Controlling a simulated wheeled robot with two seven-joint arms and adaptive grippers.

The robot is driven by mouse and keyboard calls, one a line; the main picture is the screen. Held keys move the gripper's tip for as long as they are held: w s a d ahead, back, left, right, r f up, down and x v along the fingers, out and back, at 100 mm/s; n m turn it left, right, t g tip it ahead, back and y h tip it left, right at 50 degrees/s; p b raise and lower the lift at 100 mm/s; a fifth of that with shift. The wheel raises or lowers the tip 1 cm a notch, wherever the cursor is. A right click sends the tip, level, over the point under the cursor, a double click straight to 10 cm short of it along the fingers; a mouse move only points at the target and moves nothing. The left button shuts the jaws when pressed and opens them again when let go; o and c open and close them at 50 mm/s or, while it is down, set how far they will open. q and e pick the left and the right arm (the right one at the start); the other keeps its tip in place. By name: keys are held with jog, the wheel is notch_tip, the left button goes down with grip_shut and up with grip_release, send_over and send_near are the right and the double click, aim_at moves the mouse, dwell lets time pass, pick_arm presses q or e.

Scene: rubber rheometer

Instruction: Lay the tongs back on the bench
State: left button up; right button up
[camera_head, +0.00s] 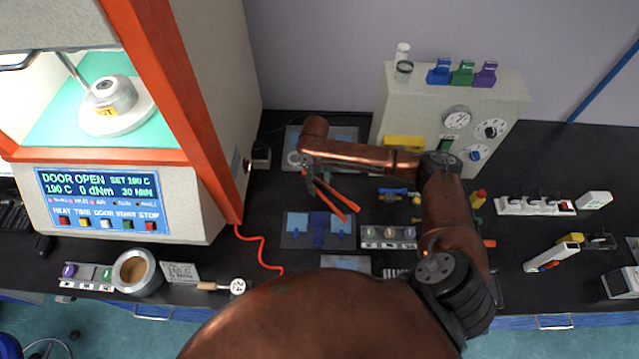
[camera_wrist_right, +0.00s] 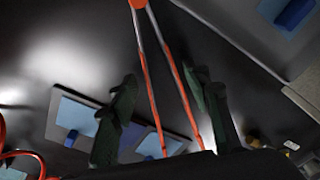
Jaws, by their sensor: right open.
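The tongs (camera_head: 338,199) have two long orange-red legs, spread in a narrow V, and show above the dark bench (camera_head: 278,180) left of its centre. In the right wrist view the tongs (camera_wrist_right: 150,75) run between the two dark fingers of my right gripper (camera_wrist_right: 160,88), with the legs' joined end at the top. My right gripper (camera_head: 313,184) is open around them, and gaps show beside the legs. I cannot tell whether the tongs rest fully on the bench. My left gripper is not in view.
A rheometer (camera_head: 190,120) with its door open stands at the left. A dark mat with blue pieces (camera_head: 290,240) lies just in front of the tongs. A grey box with gauges (camera_head: 420,108) stands behind. A red cable (camera_head: 262,252) lies left; small tools lie right.

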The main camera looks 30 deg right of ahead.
jog(key=shift+r, duration=0.15)
notch_tip(320, 180, up, 12)
jog(key=w, duration=0.1)
jog(key=shift+a, duration=0.15)
